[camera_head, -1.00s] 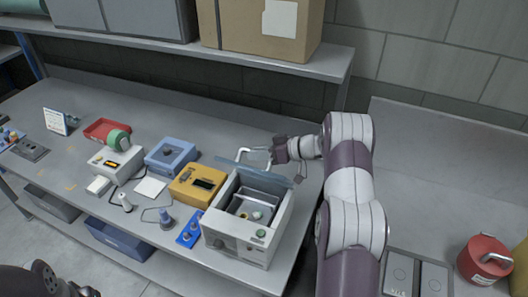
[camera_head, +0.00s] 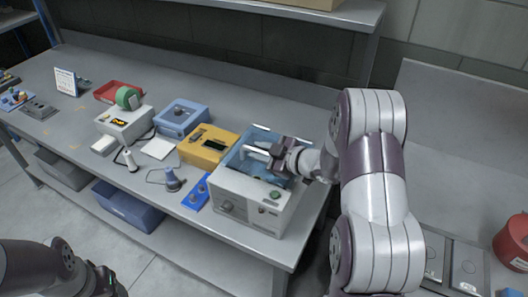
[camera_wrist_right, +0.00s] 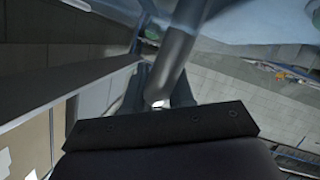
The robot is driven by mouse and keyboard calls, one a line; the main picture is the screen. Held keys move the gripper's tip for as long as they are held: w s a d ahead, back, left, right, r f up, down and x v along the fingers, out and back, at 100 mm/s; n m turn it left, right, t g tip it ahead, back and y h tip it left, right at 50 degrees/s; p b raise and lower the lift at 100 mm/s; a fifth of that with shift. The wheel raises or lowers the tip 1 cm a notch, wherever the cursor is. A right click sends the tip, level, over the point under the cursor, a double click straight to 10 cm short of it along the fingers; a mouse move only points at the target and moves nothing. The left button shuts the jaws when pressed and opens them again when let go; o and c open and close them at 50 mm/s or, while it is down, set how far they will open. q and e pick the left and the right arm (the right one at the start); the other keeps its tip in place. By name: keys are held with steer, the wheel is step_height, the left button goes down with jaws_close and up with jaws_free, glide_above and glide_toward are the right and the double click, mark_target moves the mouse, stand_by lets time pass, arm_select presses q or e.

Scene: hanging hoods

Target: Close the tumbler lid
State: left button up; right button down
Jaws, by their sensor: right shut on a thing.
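The tumbler is a white box-shaped machine (camera_head: 246,212) with knobs on its front, at the right end of the bench. Its clear bluish lid (camera_head: 262,136) lies low over the top opening; I cannot tell whether its edge is flush with the box. A pale handle (camera_head: 256,154) rises from the lid. My right gripper (camera_head: 277,152) is at the lid's right part, shut on the handle. In the right wrist view a grey bar of the handle (camera_wrist_right: 180,50) runs down between the dark fingers (camera_wrist_right: 165,95). The fingers hide part of the handle.
A yellow device (camera_head: 196,155) stands close left of the tumbler, with a blue switch block (camera_head: 194,194) in front. A blue box (camera_head: 180,118), a white device (camera_head: 125,125) and a red tray (camera_head: 108,92) stand farther left. An upper shelf (camera_head: 290,14) runs behind.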

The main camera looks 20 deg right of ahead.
steer(key=shift+s+a+f+b, duration=0.1)
steer(key=shift+f+b, duration=0.2)
steer(key=shift+f, duration=0.1)
steer(key=shift+s+a+f+b, duration=0.1)
steer(key=shift+f+b, duration=0.15)
steer(key=shift+f, duration=0.2)
steer(key=c, duration=1.1)
jaws_free()
steer(key=shift+o, duration=0.2)
steer(key=shift+w, duration=0.1)
steer(key=b+v, duration=0.1)
steer(key=v, duration=1.1)
steer(key=shift+s, duration=0.35)
steer(key=shift+d, duration=0.2)
